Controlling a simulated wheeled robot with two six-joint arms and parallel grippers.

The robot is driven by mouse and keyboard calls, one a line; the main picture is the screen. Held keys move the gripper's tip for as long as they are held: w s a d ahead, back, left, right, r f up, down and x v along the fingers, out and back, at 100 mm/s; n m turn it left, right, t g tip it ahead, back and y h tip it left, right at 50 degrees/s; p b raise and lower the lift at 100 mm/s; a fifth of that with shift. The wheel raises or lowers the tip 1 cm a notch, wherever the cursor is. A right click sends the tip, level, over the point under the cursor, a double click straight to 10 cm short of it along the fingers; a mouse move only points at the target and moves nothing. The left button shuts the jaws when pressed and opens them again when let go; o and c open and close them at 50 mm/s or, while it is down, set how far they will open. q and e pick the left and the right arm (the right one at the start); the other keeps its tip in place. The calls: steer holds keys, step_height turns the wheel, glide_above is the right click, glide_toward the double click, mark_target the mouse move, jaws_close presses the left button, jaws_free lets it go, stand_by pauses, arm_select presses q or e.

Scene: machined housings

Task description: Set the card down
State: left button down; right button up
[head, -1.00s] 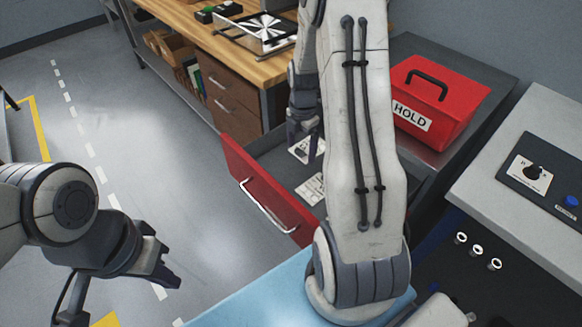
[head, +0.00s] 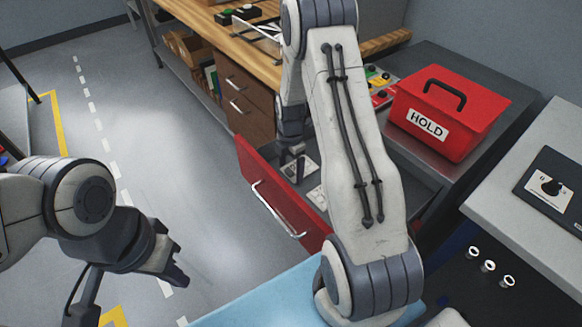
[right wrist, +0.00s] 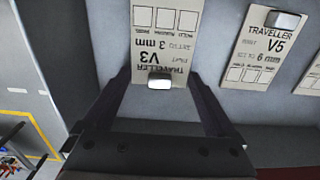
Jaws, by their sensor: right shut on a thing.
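A pale card marked TRAVELLER V3, 3 mm (right wrist: 165,45) is between the fingers of my right gripper (right wrist: 160,80) in the right wrist view, upside down there, with a small light block on it. In the head view my right gripper (head: 291,148) is low over the open drawer, with the card (head: 300,170) at its fingertips. Whether the card touches the drawer floor is unclear. A second card, marked V5, 6 mm (right wrist: 262,48), lies beside it. In the head view it is partly hidden by my right arm (head: 316,196). My left gripper (head: 178,272) hangs over open floor, apparently empty.
The drawer has a red front (head: 280,195) with a metal handle. A red HOLD box (head: 450,110) stands on the grey cabinet top to the right. A wooden bench (head: 240,55) is behind. A light blue surface (head: 255,295) is near me.

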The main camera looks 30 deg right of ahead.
steer(key=shift+f, duration=0.1)
steer(key=o, duration=1)
